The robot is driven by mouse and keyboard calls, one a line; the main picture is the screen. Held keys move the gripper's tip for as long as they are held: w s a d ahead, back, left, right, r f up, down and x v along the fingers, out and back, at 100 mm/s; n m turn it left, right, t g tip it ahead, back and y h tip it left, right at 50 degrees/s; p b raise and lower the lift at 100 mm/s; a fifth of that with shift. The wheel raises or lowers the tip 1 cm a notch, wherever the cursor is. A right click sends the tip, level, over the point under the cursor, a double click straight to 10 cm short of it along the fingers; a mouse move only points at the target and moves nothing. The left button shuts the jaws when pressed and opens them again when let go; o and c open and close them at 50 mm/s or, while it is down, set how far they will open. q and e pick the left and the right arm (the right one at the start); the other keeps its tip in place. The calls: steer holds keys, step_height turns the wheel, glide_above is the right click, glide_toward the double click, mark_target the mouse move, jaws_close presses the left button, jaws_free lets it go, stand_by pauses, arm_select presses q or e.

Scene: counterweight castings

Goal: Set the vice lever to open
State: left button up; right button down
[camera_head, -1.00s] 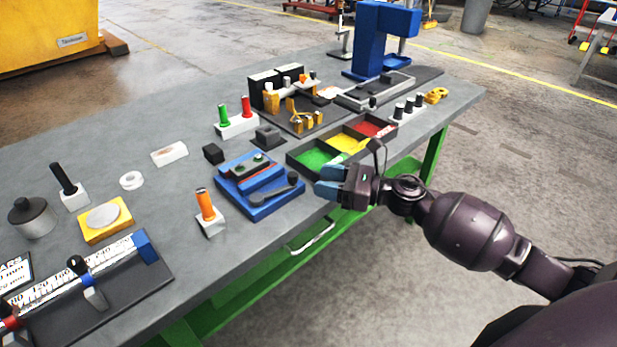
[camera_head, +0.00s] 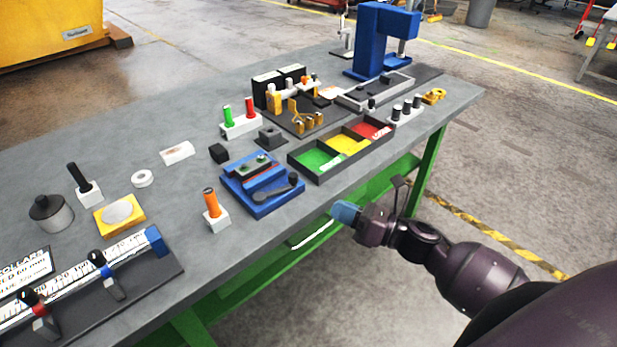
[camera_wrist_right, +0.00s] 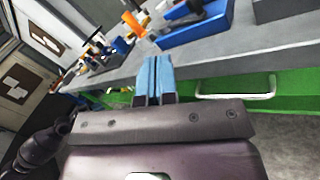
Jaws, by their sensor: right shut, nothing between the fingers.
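The blue vice (camera_head: 262,187) sits near the front edge of the grey bench. Its dark lever (camera_head: 280,192) lies along its front side, with a round knob at the right end. The vice also shows in the right wrist view (camera_wrist_right: 195,32), at the top, with part of the lever above it. My right gripper (camera_head: 343,212) is off the bench's front edge, to the right of the vice and apart from it. Its blue fingers (camera_wrist_right: 159,75) are together and empty. My left gripper is not in view.
A tray with green, yellow and red compartments (camera_head: 320,178) stands right of the vice. An orange-handled block (camera_head: 216,218) stands to its left. The bench edge and a white rail handle (camera_head: 312,235) lie close to my right gripper.

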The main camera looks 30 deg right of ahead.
steer(key=s+r+m+t+h+p, duration=0.1)
steer(key=s+m+t+h, duration=0.15)
steer(key=m, duration=0.45)
steer(key=m+h+p, duration=0.1)
steer(key=m+h, duration=0.3)
steer(key=m, duration=0.6)
glide_toward(296, 180)
steer(key=x, duration=0.6)
steer(key=shift+r, duration=0.1)
steer(key=shift+w+a, duration=0.15)
steer(key=shift+w, duration=0.4)
steer(key=shift+w+a, duration=0.1)
steer(key=shift+w, duration=0.1)
steer(key=shift+w+g, duration=0.1)
steer(key=shift+g, duration=0.15)
